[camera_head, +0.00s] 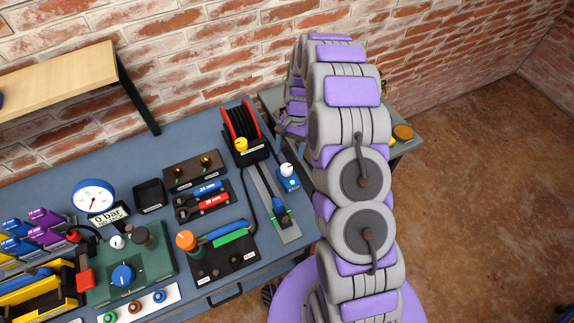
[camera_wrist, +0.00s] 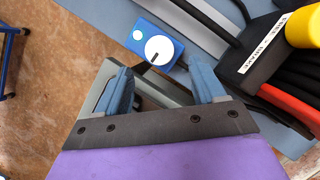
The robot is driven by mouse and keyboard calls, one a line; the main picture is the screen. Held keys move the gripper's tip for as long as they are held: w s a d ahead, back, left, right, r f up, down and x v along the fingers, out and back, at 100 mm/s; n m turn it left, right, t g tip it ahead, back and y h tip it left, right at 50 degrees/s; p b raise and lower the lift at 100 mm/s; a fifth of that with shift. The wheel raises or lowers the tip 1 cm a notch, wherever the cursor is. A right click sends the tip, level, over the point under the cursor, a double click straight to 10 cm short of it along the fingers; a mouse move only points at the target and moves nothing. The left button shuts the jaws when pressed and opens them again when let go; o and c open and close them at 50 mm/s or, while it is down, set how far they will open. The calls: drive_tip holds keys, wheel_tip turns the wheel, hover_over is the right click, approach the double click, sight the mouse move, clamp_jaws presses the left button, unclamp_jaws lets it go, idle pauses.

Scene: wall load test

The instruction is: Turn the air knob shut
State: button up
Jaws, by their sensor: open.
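A small blue box (camera_wrist: 145,38) with a round white knob (camera_wrist: 158,50) shows in the wrist view, just beyond my fingertips. A dark pointer mark is on the knob. My gripper (camera_wrist: 163,74) is open, its two blue fingers apart, with the knob between their tips in the picture; I see no contact. In the head view the same blue box (camera_head: 289,182) and white knob (camera_head: 286,170) stand at the bench's right side, left of my arm. A blue knob (camera_head: 122,275) sits on a green panel at the left. I cannot read which knob is marked air.
A hose reel (camera_head: 240,120) with a yellow knob (camera_head: 241,144) stands close by, left of the box. A grey rail (camera_head: 272,200) lies in front. Tool trays, a dial gauge (camera_head: 93,196) and valve blocks crowd the bench. Open floor (camera_head: 480,190) lies right.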

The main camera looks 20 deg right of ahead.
sight(287, 167)
drive_tip(key=x, duration=0.6)
drive_tip(key=shift+f+b, duration=0.2)
drive_tip(key=shift+b, duration=0.15)
drive_tip(key=c, duration=1.1)
